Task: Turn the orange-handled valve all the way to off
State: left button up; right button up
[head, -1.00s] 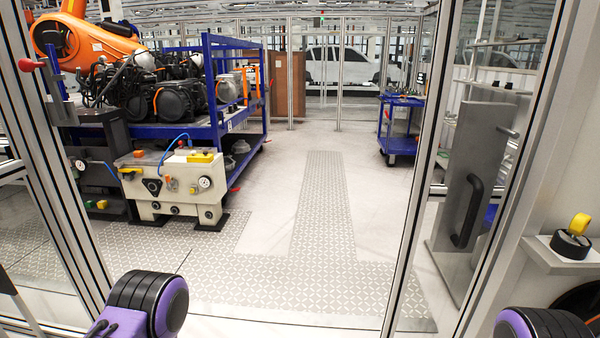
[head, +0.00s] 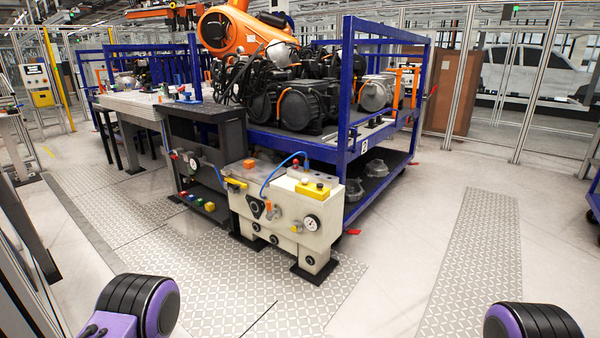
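A cream machine unit (head: 262,221) stands on the floor ahead of me, near the middle of the head view. Its front carries a pressure gauge (head: 312,222), a black triangular plate (head: 256,208) and a small orange part (head: 297,227) beside the gauge. The orange part may be the valve handle; it is too small to tell its shape or position. Another orange-red piece (head: 248,163) sits on the unit's top. Only purple and black parts of my arms show at the bottom corners. Neither gripper is in view.
A blue rack (head: 345,110) with dark motors stands behind the unit, with an orange robot arm (head: 225,30) beyond. A dark bench (head: 205,140) adjoins it on the left. Patterned floor plates (head: 215,275) lie in front, clear. Glazed fence posts (head: 535,85) stand right.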

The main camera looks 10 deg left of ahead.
aim_at(269, 215)
jog(key=u, duration=0.25)
jog(key=i, duration=0.8)
jog(key=u, duration=0.65)
jog(key=i, duration=1.75)
jog(key=z, duration=0.2)
